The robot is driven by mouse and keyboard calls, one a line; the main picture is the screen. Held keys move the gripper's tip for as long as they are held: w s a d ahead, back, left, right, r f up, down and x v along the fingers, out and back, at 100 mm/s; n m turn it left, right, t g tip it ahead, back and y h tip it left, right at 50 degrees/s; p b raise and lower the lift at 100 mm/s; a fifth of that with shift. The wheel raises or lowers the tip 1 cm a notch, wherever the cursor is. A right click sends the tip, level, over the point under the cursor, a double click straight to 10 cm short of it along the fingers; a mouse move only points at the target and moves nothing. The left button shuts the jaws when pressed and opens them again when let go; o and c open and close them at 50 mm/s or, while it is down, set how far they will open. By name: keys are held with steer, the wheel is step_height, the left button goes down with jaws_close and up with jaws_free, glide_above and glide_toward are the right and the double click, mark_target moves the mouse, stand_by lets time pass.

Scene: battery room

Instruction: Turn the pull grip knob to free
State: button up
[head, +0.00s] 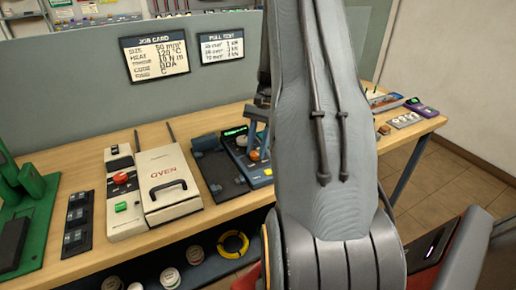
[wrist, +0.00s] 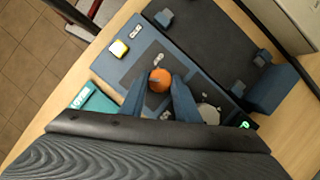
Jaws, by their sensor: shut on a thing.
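A round orange knob (wrist: 160,80) sits on the dark plate of a blue tester (wrist: 135,65). I take it as the pull grip knob; I cannot read its marks or setting. My gripper (wrist: 159,84) has its two blue fingers on either side of the knob, shut on it. In the head view the orange knob (head: 254,156) shows just left of my arm, which hides part of the tester. A white dial (wrist: 208,113) is beside the right finger. A yellow button (wrist: 118,48) is on the tester's other end.
A dark bed with blue clamps (wrist: 215,45) adjoins the tester. A teal device (wrist: 95,101) is close to the left finger. On the bench, a white oven (head: 168,182) stands left of the tester. A grey panel (head: 60,100) closes off the back.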

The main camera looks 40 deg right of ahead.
steer(key=shift+a+n+g, duration=0.15)
steer(key=shift+n+g, duration=0.25)
steer(key=shift+n, duration=0.7)
steer(key=shift+s, duration=0.1)
steer(key=o, duration=1)
steer(key=shift+o, duration=0.2)
steer(key=shift+w+d+r, duration=0.2)
steer(key=shift+r, duration=0.1)
steer(key=b+v, duration=0.2)
steer(key=v, duration=0.5)
steer(key=shift+b, duration=0.3)
steer(key=shift+a, duration=0.15)
